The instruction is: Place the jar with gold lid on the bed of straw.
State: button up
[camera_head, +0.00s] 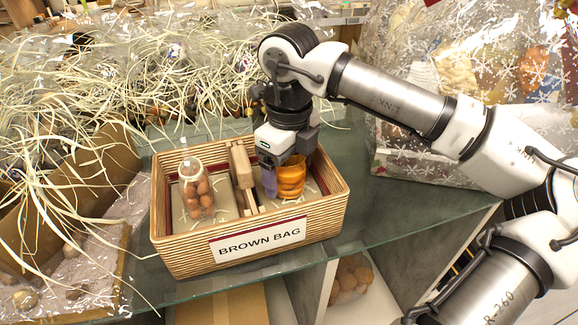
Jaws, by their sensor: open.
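An orange-gold ribbed jar (291,180) stands in the right compartment of a wicker basket (165,225) labelled BROWN BAG. Its top is hidden by my gripper, so I cannot see whether its lid is gold. My gripper (279,180) points down into this compartment, open, with one purplish finger at the jar's left side; the other finger is hidden. I cannot tell whether it touches the jar. A clear jar (197,190) of brown round items stands upright in the left compartment. Pale straw strands (225,207) show thinly on the basket floor.
A wooden divider (242,175) splits the basket. Loose straw (110,80) and clear wrap cover the back left. A cardboard box (110,270) stands at left, a snowflake-patterned wrapped hamper (440,150) at back right. The glass shelf (385,220) is bare right of the basket.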

notch_tip(320, 180, up, 12)
jog(key=shift+r+p, duration=0.15)
jog(key=shift+p, duration=0.2)
dwell(0.5)
